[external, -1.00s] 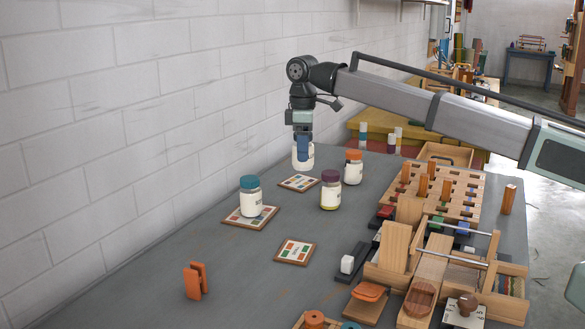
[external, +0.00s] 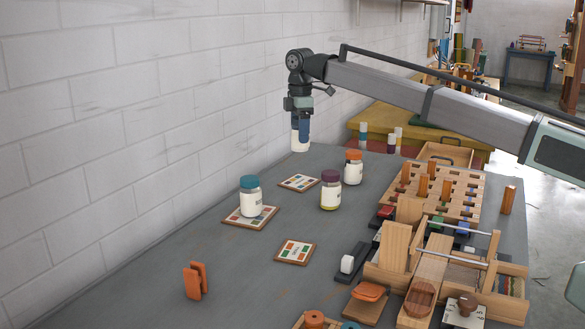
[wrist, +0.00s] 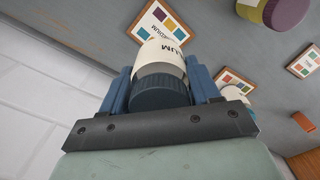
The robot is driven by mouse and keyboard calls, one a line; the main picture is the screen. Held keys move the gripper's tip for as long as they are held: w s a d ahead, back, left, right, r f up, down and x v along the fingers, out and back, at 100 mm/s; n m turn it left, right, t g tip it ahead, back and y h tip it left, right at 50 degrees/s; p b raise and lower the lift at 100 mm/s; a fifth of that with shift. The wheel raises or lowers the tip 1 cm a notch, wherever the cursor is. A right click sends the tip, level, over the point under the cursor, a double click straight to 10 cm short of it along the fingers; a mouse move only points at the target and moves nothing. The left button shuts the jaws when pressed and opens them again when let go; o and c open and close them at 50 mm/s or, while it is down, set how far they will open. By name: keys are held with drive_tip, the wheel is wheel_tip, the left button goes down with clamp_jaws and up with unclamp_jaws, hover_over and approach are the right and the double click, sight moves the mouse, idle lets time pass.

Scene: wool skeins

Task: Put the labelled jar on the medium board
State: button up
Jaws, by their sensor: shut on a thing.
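My gripper (external: 304,128) is shut on a white jar (external: 299,144), held upright above the far left of the table. In the wrist view the jar (wrist: 158,58) shows a dark blue lid between my blue fingers, and its label seems to end in "IUM". A square board (external: 299,182) with coloured patches lies empty, nearer the camera than the held jar. In the wrist view this board (wrist: 160,24) seems to read "MEDIUM". A second board (external: 232,222) carries a teal-lidded jar (external: 250,198). A third board (external: 295,253) is empty.
A purple-lidded jar (external: 330,190) and an orange-lidded jar (external: 353,167) stand right of the empty far board. Wooden racks and tools (external: 440,200) fill the right side. A brick wall (external: 130,130) borders the left. An orange clip (external: 195,281) stands at the front left.

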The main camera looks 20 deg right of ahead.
wheel_tip(320, 180, down, 10)
drive_tip(key=shift+r, duration=0.15)
idle(0.4)
drive_tip(key=shift+f, duration=0.2)
drive_tip(key=o, duration=1.2)
wheel_tip(320, 180, up, 12)
drive_tip(key=shift+r, duration=0.2)
drive_tip(key=shift+o, duration=0.3)
